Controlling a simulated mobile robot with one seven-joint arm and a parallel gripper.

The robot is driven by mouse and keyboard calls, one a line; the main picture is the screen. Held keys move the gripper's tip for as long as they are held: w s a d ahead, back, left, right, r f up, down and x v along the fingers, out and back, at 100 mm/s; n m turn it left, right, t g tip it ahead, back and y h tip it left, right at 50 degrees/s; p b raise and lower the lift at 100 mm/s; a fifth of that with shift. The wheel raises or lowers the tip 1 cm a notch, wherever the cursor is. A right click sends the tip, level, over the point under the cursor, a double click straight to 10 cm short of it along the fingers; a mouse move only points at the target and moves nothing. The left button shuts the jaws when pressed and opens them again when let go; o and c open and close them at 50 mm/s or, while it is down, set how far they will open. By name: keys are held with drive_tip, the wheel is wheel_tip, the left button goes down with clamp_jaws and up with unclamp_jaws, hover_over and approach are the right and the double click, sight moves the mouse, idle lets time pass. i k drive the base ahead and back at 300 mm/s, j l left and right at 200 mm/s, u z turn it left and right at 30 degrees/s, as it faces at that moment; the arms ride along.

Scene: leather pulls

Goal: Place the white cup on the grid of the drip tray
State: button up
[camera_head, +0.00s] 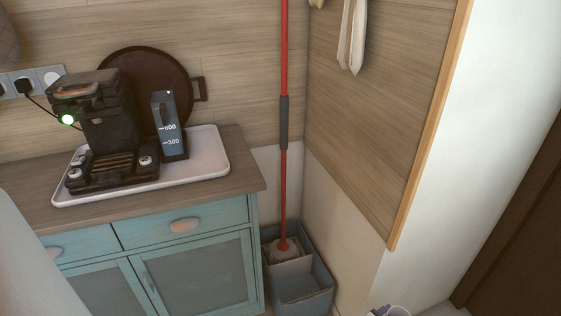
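A dark coffee machine (105,115) stands on the worktop at the left, with a green light on its side. Its drip tray with a dark slatted grid (118,166) is at its foot, and no cup stands on the grid. Small pale round parts sit at the tray's corners; they look like knobs or fittings. I cannot make out a white cup for certain. My gripper is not in view.
A white serving tray (208,160) holds the machine and a dark measuring jug (168,125). A brown round pan (140,65) leans behind. A red-handled mop (284,190) stands in a grey bucket (305,290). A partly cut-off pale object (392,311) is at the bottom edge.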

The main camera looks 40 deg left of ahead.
sight(120, 160)
drive_tip(key=l+u, duration=0.1)
drive_tip(key=u, duration=0.25)
drive_tip(key=i+l+u, duration=0.1)
drive_tip(key=u, duration=0.25)
drive_tip(key=l+u, duration=0.15)
drive_tip(key=u, duration=0.25)
